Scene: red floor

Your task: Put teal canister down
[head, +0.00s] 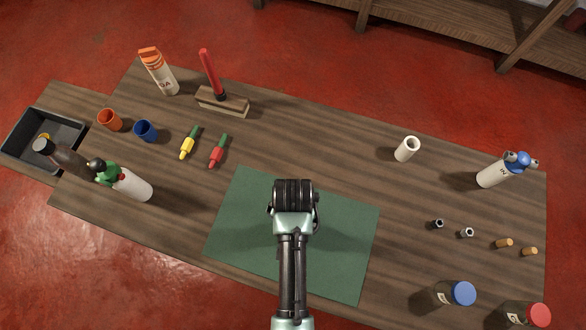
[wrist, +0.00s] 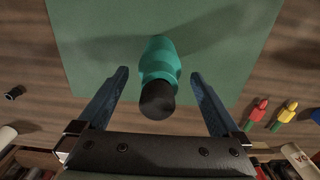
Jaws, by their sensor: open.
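The teal canister (wrist: 160,64) has a black cap and shows in the wrist view, on or just above the green mat (wrist: 85,45). My gripper (wrist: 160,95) is open, with one dark finger on each side of the canister and a visible gap to both. I cannot tell if the canister's base fully rests on the mat. In the head view my arm and gripper (head: 293,195) are over the green mat (head: 235,225), and the canister is hidden there.
A red stick in a wooden block (head: 222,102) stands behind. Jars (head: 457,293) and small parts are at right. The mat around the gripper is clear.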

